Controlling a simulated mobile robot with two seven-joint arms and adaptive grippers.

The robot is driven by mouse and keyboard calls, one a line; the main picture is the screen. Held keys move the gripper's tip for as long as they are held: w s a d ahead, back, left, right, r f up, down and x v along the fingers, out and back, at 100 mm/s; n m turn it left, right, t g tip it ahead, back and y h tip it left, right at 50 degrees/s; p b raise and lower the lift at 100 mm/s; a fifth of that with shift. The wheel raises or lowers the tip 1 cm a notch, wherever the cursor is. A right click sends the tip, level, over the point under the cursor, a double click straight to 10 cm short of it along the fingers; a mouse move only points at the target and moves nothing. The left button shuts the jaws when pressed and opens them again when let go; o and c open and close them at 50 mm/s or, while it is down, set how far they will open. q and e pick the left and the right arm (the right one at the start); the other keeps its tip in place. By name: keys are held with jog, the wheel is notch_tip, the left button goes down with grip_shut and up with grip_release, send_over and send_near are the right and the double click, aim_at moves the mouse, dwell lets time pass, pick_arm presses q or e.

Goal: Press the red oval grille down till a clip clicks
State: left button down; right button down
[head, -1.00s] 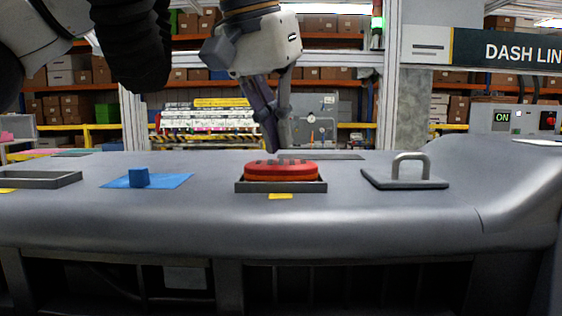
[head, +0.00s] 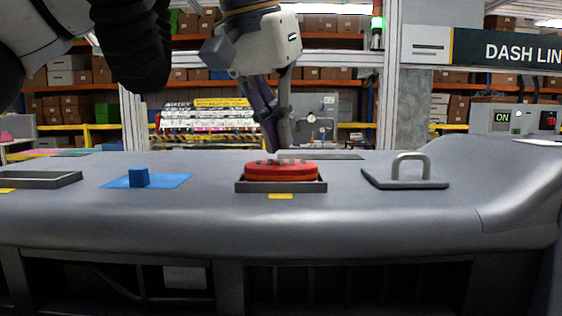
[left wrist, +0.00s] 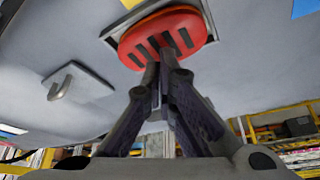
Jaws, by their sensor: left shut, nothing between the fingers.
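The red oval grille (head: 281,172), with dark slots across its top, sits in a shallow grey square frame (head: 240,186) on the dashboard. Its red rim stands above the frame's front edge. My left gripper (head: 277,150) comes down from above, fingers shut and empty, with the tips at the far edge of the grille's top. In the left wrist view the grille (left wrist: 165,36) lies just past the shut fingertips (left wrist: 158,68). I cannot tell whether the tips touch it. The clips are hidden. My right gripper is not in view.
On the grey dashboard (head: 350,218), a plate with an arched handle (head: 410,172) stands to the right. A blue mat (head: 172,180) with a blue knob (head: 139,177) and a grey tray (head: 40,180) lie to the left. Bare surface separates them.

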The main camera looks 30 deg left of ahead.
pick_arm(q)
jog(key=shift+f, duration=1.25)
dwell(0.7)
notch_tip(320, 180, up, 8)
jog(key=shift+r, duration=0.2)
dwell(0.3)
